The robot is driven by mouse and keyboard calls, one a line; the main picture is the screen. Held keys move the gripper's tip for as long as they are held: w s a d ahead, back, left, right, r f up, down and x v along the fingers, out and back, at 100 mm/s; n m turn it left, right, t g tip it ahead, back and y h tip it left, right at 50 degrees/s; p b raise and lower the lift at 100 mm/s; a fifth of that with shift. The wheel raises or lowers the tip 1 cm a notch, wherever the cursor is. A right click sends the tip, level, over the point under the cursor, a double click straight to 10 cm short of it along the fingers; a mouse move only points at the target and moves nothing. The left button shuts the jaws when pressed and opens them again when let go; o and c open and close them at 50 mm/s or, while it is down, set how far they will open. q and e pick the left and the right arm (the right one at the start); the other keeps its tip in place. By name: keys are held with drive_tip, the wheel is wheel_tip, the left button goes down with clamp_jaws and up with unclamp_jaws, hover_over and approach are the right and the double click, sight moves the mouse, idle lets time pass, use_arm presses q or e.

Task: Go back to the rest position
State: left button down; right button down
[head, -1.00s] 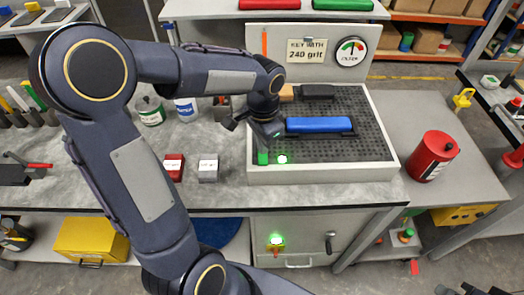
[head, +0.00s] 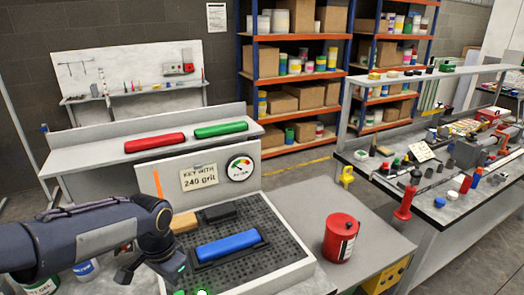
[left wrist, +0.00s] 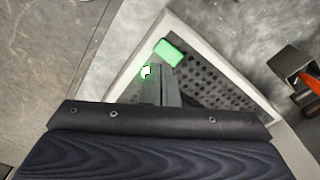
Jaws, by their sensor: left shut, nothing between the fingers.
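My left arm comes in from the left in the head view, and its gripper (head: 176,272) is over the left front of the sanding booth. In the left wrist view its fingers (left wrist: 158,78) are together with nothing between them, above the booth's front left corner. A green block (left wrist: 168,52) and a lit green button (left wrist: 146,71) lie just beyond the fingertips there. The booth's perforated top (head: 265,250) carries a blue bar (head: 228,246) in a dark holder. My right gripper is in neither view.
A red can (head: 340,238) stands on the grey bench right of the booth. A shelf behind holds a red bar (head: 154,142) and a green bar (head: 220,129). A cluttered workbench (head: 450,195) stands at the right, with loaded racks (head: 290,73) behind. Floor shows between them.

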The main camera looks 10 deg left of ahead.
use_arm(q)
drive_tip(key=s+d+r+n+t+h, duration=0.1)
drive_tip(key=s+d+n+t, duration=0.1)
drive_tip(key=s, duration=0.6)
drive_tip(key=s+d+r+n+t+h, duration=0.2)
drive_tip(key=s+n+t, duration=0.1)
drive_tip(key=s, duration=0.5)
drive_tip(key=shift+r+n+h+b, duration=0.3)
drive_tip(key=shift+n, duration=0.6)
drive_tip(key=shift+d, duration=0.1)
